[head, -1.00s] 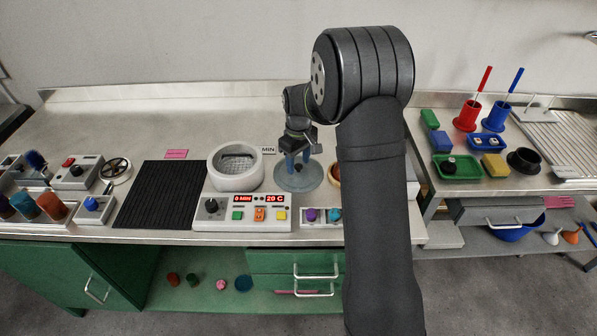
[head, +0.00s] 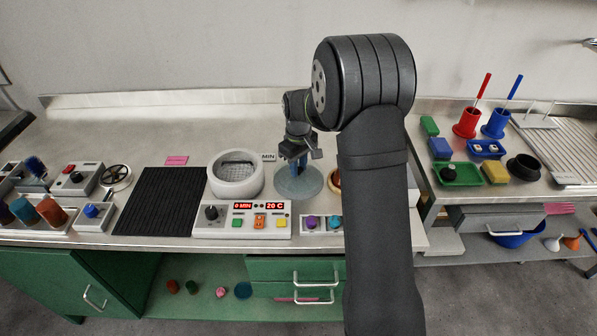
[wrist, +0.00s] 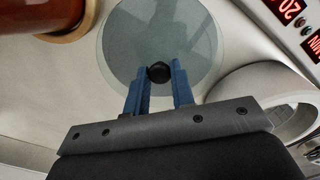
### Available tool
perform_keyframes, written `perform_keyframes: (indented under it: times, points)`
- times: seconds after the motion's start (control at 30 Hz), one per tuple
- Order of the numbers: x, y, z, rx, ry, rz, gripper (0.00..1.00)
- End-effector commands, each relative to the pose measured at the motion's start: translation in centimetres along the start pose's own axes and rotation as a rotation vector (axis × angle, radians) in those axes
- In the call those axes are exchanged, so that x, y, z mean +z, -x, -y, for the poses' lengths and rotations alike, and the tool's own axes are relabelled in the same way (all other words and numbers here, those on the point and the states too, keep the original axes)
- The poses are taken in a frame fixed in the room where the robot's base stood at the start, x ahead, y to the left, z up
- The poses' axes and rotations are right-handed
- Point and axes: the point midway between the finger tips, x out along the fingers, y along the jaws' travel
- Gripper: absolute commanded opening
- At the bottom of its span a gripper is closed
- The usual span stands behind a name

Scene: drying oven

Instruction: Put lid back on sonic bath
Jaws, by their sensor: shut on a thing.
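The sonic bath (head: 236,184) is a white round tub with a mesh basket inside; its top is uncovered in the head view. Part of its white rim also shows at the right of the wrist view (wrist: 265,88). The lid (head: 312,184) is a translucent blue-grey disc just right of the bath, apart from it. In the wrist view the lid (wrist: 125,50) has a black knob (wrist: 159,72) at its centre. My gripper (wrist: 161,78) has its blue fingers on both sides of the knob, shut on it. The lid lies flat, at or very close to the bench top.
The bath's control panel (head: 243,221) with red displays stands in front. A black ribbed mat (head: 160,203) lies left. A small MIN sign (head: 268,157) stands behind, between bath and lid. A brown round thing (wrist: 45,15) sits close to the lid, mostly hidden by my arm in the head view.

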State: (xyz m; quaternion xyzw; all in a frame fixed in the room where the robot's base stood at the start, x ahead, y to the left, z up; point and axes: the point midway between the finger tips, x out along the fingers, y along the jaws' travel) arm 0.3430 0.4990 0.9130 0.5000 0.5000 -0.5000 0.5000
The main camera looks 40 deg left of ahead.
Motion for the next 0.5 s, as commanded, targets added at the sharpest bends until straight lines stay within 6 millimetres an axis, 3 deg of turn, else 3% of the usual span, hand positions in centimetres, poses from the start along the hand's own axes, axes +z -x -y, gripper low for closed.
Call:
perform_keyframes:
  times: [0.3, 0.5]
  points:
    - [0.0, 6.4, 0.0, 0.002, 0.0, -0.003, 0.0]
    - [-0.7, 8.4, 0.6, 0.0, 0.07, -0.001, 0.0]
